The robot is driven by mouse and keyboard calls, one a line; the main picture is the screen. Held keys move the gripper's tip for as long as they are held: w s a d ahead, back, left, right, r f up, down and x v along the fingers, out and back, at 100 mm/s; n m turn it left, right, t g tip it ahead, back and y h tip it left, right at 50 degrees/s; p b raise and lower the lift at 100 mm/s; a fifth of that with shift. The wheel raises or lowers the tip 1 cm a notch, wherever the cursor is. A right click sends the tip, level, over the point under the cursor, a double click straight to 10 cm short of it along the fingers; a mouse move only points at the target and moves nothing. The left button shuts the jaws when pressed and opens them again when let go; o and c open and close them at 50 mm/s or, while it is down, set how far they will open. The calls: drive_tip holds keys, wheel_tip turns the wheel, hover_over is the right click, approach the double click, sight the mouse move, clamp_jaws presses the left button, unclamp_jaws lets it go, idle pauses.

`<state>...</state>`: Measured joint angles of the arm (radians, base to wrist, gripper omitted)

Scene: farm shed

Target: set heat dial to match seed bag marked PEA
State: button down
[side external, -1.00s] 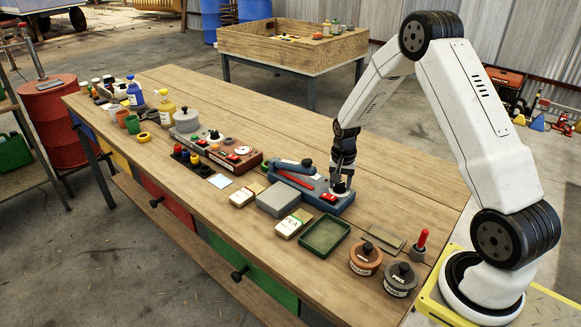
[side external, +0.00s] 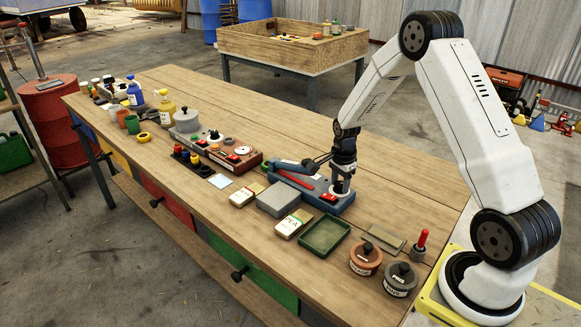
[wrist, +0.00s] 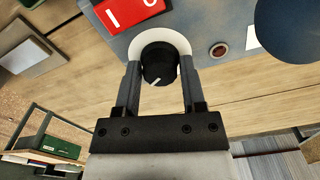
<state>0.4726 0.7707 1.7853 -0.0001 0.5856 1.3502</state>
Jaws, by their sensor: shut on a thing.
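The heat dial is a black knob (wrist: 158,62) on a white disc, with a white pointer line near its lower edge in the wrist view. It sits on a blue-grey device (side external: 335,207) on the bench. My gripper (wrist: 160,73) is shut on the knob, one finger on each side; in the side view my gripper (side external: 341,181) points straight down at the device's right end. The seed bag marked PEA (side external: 293,223) lies in front of the device, pale with a green-lettered label. Scale marks around the knob are not readable.
A red switch (side external: 329,197) sits close to the knob. A grey box (side external: 279,199), another pale bag (side external: 243,194) and a green tray (side external: 325,235) lie in front. Lidded pots (side external: 401,279) stand at right. The bench behind the device is clear.

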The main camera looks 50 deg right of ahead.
sight(339, 185)
idle(0.5)
drive_tip(key=shift+c, duration=0.9)
unclamp_jaws()
drive_tip(key=shift+r, duration=0.1)
drive_tip(key=shift+r, duration=3.85)
drive_tip(key=shift+a+r, duration=0.1)
drive_tip(key=shift+a, duration=0.3)
drive_tip(key=s+a+r+n+t, duration=0.1)
drive_tip(key=s+a+n, duration=0.5)
drive_tip(key=a+n, duration=0.4)
drive_tip(key=s+a+r+n+t, duration=0.1)
drive_tip(key=s+a+r+n, duration=0.1)
drive_tip(key=s+a+n, duration=0.4)
drive_tip(key=a+n, duration=0.4)
drive_tip(key=shift+s+n+t, duration=0.2)
drive_tip(key=shift+n+t, duration=0.1)
drive_tip(key=shift+n, duration=0.1)
